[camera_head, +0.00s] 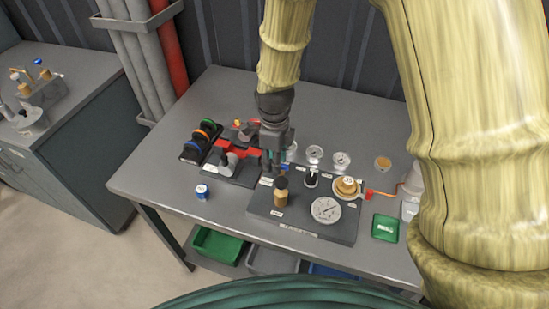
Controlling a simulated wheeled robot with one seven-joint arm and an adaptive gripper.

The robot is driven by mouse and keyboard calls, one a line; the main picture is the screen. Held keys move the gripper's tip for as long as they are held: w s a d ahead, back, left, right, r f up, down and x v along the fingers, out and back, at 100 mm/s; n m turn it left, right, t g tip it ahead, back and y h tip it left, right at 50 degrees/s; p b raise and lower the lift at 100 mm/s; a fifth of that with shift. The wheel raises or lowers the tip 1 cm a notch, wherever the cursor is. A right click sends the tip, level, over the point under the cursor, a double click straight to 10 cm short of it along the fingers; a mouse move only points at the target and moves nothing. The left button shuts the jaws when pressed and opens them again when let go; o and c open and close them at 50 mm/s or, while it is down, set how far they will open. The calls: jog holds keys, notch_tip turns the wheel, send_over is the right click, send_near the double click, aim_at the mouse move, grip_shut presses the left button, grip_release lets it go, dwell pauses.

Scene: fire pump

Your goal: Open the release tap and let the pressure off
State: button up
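My gripper (272,168) points down over the back left of a dark grey panel (262,207) on the table. Its fingers are small and dark here, and I cannot tell whether they are apart or touch anything. In front of it on the panel stands a brass fitting with a dark top (281,190). A round white gauge (326,210) lies near the panel's front edge. A brass round fitting (347,186) sits at the right, with a small red part (369,192) beside it. The labels are too small to read, so I cannot tell which fitting is the release tap.
The grey table (150,180) has bare room at its left. Several coloured rings (203,138) stand on a rack beside a red fixture (236,149). A blue-and-white pot (202,191) and a green tray (385,228) flank the panel. Bins, one green (217,244), sit below.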

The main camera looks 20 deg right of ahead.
jog(key=shift+s+r, duration=0.15)
jog(key=shift+s, duration=0.15)
jog(key=shift+w, duration=0.15)
grip_shut()
